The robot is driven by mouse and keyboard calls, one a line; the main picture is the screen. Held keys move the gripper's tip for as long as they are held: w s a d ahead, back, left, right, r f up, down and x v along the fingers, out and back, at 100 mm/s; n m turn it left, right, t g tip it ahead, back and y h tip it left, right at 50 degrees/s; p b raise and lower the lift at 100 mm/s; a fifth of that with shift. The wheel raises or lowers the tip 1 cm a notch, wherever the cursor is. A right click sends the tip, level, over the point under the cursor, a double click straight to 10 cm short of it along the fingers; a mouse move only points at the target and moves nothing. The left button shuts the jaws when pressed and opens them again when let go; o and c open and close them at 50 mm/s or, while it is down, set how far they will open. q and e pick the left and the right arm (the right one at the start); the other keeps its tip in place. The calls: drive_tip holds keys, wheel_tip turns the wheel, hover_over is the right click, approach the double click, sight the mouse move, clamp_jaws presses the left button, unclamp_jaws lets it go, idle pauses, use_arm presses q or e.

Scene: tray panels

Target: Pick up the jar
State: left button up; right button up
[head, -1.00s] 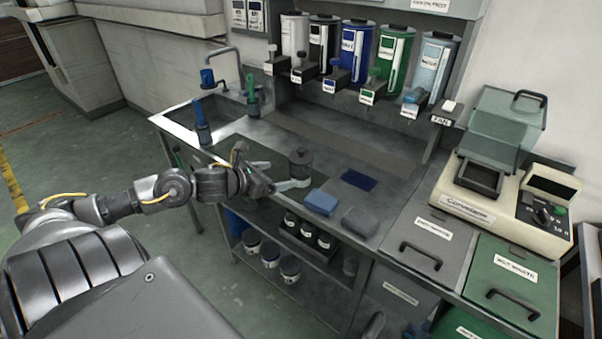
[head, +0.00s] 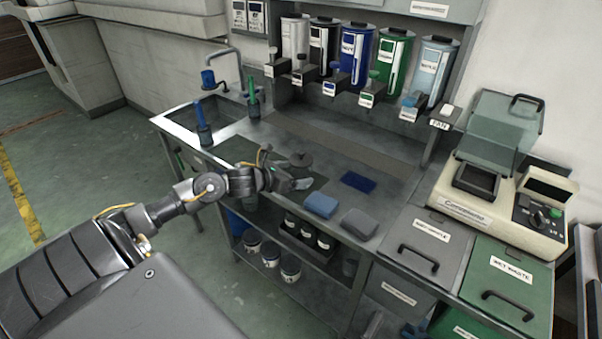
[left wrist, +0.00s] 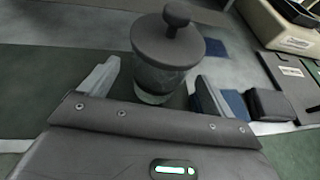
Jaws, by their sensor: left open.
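The jar (left wrist: 158,82) is a clear glass body under a round dark grey lid with a knob. The left gripper is open, and I cannot tell whether a finger touches the glass. My right gripper is not in view.
A blue sponge (head: 320,204) and a grey sponge (head: 359,223) lie right of the gripper, with a dark blue pad (head: 358,182) behind. Several dispensers (head: 352,56) hang above. Brush holders (head: 204,134) stand at left; a boxy machine (head: 487,190) stands at right.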

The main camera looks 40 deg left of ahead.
use_arm(q)
drive_tip(key=x, duration=0.3)
drive_tip(key=shift+w+a, duration=0.1)
drive_tip(key=shift+w, duration=0.1)
drive_tip(key=shift+s, duration=0.1)
drive_tip(key=shift+c, duration=0.2)
drive_tip(key=c, duration=1.2)
drive_tip(key=shift+r, duration=0.15)
drive_tip(key=shift+c, duration=0.6)
